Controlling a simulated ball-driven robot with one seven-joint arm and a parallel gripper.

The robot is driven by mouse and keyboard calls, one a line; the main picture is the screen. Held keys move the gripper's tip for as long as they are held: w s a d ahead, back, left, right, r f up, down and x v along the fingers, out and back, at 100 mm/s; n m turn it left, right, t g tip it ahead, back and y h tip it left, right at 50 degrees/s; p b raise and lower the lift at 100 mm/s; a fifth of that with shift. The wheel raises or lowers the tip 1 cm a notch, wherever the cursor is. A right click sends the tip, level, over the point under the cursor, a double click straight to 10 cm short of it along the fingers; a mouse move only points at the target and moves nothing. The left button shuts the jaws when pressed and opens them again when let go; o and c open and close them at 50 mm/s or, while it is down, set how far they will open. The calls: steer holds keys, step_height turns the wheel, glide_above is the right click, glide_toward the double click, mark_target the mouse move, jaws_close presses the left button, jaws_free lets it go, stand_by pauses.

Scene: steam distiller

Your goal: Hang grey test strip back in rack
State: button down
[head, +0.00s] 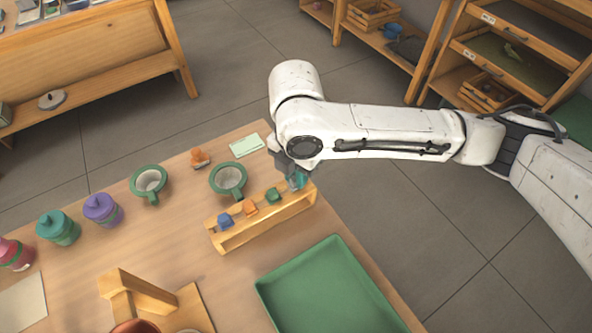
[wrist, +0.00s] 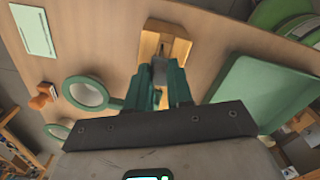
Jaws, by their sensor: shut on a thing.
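The wooden rack (head: 262,228) stands on the table, with a blue strip (head: 225,220), an orange strip (head: 250,208) and a green strip (head: 273,195) in it. In the wrist view the rack (wrist: 176,32) shows end-on beyond the fingers. My gripper (head: 298,181) is at the rack's far right end. In the wrist view my gripper (wrist: 160,76) has its teal fingers shut on the grey test strip (wrist: 159,70), which lines up with the rack. I cannot tell whether the strip touches the rack or is just above it. In the head view the fingers hide the strip.
A green tray (head: 325,290) lies to the right of the rack. An orange stamp-like object (head: 200,158) and a pale green pad (head: 245,145) lie near the table's back edge.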

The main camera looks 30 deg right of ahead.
steer(key=shift+f, duration=0.1)
steer(key=c, duration=0.9)
jaws_free()
steer(key=shift+r+p, duration=3.15)
steer(key=shift+r, duration=0.4)
